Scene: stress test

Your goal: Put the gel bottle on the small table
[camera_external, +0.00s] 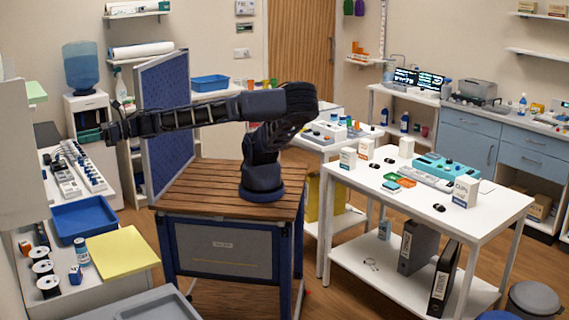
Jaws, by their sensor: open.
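My arm stands on a wood-topped cart and reaches left. I cannot tell which bottle is the gel bottle. A small blue-and-white bottle (82,252) stands on the left counter, below and left of my gripper. Dark blue bottles (404,122) stand on the shelf unit at the back right. I cannot tell which surface is the small table; a small white table (352,142) stands behind the large white one.
A blue pegboard panel (166,110) stands upright behind my forearm. The left counter holds a blue tray (86,217), a yellow pad (122,253), spools and a rack of small items. The large white table (480,222) carries boxes and a teal device.

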